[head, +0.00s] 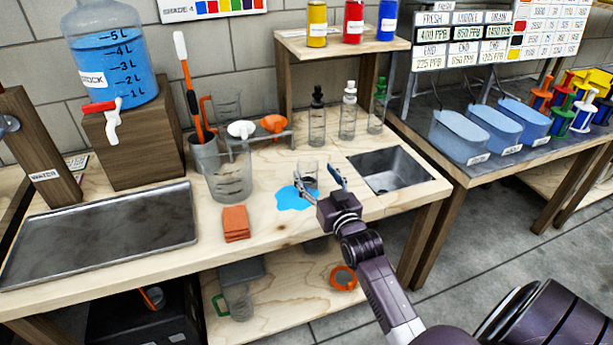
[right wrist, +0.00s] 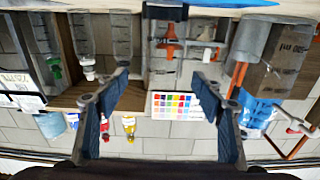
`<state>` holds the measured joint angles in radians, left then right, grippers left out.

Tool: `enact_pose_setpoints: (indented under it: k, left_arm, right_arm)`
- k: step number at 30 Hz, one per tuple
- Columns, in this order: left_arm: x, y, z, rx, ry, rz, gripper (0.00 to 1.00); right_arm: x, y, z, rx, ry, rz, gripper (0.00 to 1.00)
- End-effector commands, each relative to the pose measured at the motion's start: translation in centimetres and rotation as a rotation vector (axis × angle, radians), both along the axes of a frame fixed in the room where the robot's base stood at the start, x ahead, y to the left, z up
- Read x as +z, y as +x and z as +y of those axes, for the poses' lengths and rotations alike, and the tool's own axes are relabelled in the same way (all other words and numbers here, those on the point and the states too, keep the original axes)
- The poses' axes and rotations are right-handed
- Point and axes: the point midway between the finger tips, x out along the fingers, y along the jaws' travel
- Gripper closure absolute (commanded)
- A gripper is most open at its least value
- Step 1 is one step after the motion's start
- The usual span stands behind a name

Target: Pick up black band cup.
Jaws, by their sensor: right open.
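A small clear cup with a dark band low on its side (head: 308,170) stands on the wooden bench, just behind a blue puddle. My right gripper (head: 318,178) is open and reaches over the bench from the front right. Its fingertips are close to the cup, which shows partly between them. In the right wrist view the picture is upside down. The open fingers (right wrist: 163,88) stand wide apart there, and the cup's black band (right wrist: 165,12) shows at the top between them. I cannot tell whether a finger touches the cup. My left gripper is not in view.
The blue puddle (head: 290,198) lies beside the fingers. A large clear pitcher (head: 230,178) and orange cloths (head: 236,223) are to the left. Dropper bottles (head: 317,118) stand behind; a sink (head: 391,168) is to the right. A metal tray (head: 100,235) fills the left bench.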

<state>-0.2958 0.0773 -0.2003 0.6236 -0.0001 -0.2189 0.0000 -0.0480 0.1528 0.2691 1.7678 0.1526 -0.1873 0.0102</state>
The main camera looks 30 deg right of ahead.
Motion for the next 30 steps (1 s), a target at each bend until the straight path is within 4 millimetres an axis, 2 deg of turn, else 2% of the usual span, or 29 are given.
enact_pose_setpoints:
  k: [3,6,13,18,22,30]
  left_arm:
    - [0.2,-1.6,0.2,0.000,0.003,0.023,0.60]
    - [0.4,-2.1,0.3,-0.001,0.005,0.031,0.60]
    - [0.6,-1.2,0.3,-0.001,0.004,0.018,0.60]
    - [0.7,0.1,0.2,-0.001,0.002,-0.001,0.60]
    - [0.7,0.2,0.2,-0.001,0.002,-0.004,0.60]
    - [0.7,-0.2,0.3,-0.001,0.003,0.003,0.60]
  right_arm:
    - [0.2,1.2,-0.2,0.000,0.000,-0.001,0.38]
    - [0.4,2.6,-0.4,0.000,0.000,-0.001,0.38]
    - [0.3,5.0,-0.9,0.000,-0.001,0.000,0.38]
    - [0.2,5.3,-1.0,0.000,-0.001,0.001,0.38]
    - [0.2,5.3,-1.0,0.000,-0.001,0.001,0.38]
    - [0.2,5.3,-1.0,0.000,0.000,0.001,0.68]
